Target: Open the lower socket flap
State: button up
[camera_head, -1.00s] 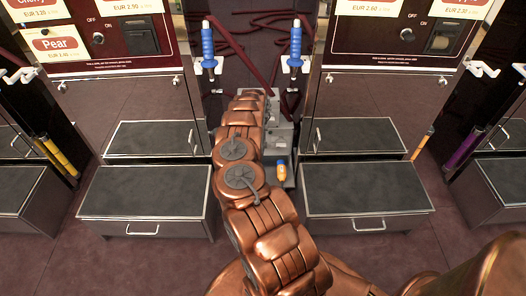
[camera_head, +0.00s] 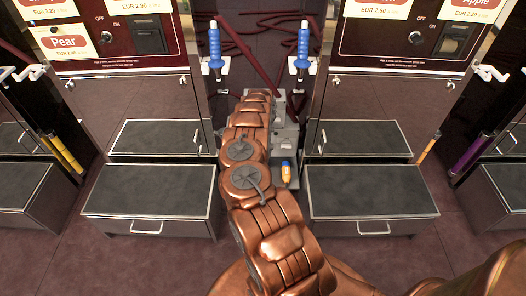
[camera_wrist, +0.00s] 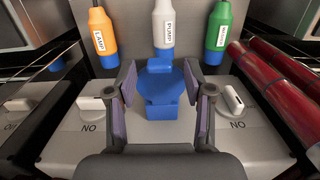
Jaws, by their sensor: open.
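In the wrist view, a blue socket flap (camera_wrist: 160,82) sits on a grey panel, with a rounded upper part and a blockier blue part below it. My gripper (camera_wrist: 163,88) is open, with one dark finger on each side of the blue flap. The flap lies between the fingers, and I cannot tell whether either finger touches it. Nor can I tell how far the flap is raised. In the head view, my arm covers the flap and my gripper is hidden. The grey socket unit (camera_head: 284,138) shows partly beside my arm.
Orange (camera_wrist: 103,35), white (camera_wrist: 164,25) and green (camera_wrist: 217,32) labelled plugs hang just beyond the flap. White switches stand left (camera_wrist: 92,103) and right (camera_wrist: 232,98). Red tubes (camera_wrist: 275,85) run along the right. Pump cabinets with drawers (camera_head: 150,200) flank my arm.

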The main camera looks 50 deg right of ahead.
notch_tip(320, 180, up, 12)
jog(key=shift+w+d, duration=0.25)
dwell(0.6)
jog(key=shift+c, duration=0.2)
